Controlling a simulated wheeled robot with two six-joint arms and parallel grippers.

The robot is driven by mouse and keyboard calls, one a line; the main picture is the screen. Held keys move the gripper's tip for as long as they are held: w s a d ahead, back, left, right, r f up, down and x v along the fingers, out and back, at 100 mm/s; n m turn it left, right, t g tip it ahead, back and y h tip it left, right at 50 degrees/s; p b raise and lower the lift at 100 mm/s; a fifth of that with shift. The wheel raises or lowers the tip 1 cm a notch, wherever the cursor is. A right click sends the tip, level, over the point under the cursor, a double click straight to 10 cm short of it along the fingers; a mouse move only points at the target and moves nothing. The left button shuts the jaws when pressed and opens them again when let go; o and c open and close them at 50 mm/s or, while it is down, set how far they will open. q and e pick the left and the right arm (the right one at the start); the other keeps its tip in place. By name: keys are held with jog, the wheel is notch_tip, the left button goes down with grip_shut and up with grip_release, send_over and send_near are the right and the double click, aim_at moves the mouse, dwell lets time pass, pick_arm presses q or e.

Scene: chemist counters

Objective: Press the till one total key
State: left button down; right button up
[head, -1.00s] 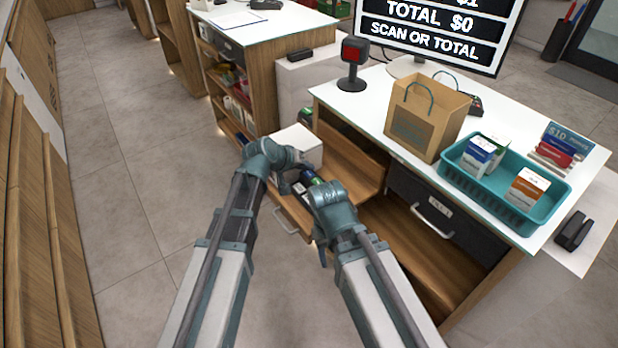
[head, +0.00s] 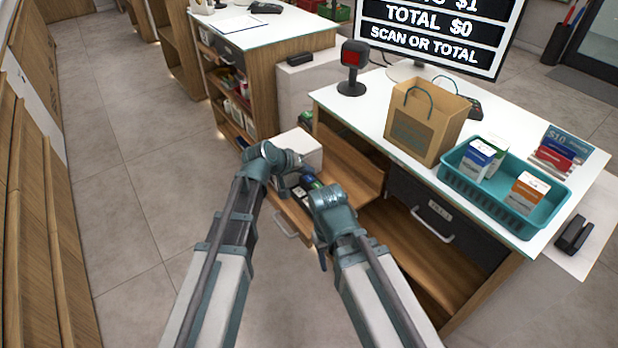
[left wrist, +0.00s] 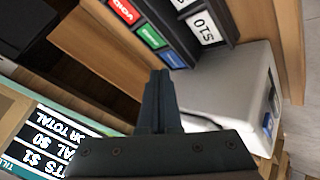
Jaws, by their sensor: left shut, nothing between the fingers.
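The till's key panel shows in the left wrist view, with a red key marked VOID (left wrist: 124,11), a green key (left wrist: 152,37), a blue key (left wrist: 175,60) and a white key marked $10 (left wrist: 205,27). I cannot read the green and blue labels. My left gripper (left wrist: 160,75) is shut and empty, its tips just short of the blue key; contact is not visible. In the head view my left gripper (head: 294,160) is by the partly hidden key panel (head: 303,190). The screen (head: 432,33) reads TOTAL $0, SCAN OR TOTAL.
A white box (head: 300,146) stands beside the keys and also shows in the left wrist view (left wrist: 235,85). The counter holds a paper bag (head: 412,135), a teal basket (head: 483,200) with boxes, and a scanner (head: 352,68). The floor at left is clear.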

aim_at(307, 180)
pick_arm(q)
jog(key=shift+f, duration=0.15)
dwell(0.8)
jog(key=shift+f+b, duration=0.3)
jog(key=shift+b, duration=0.1)
jog(key=shift+f+b, duration=0.35)
jog(key=shift+b, duration=0.05)
dwell(0.4)
dwell(0.3)
jog(key=shift+r+p, duration=0.8)
jog(key=shift+r, duration=0.1)
notch_tip(307, 180, up, 5)
jog(key=p, duration=0.5)
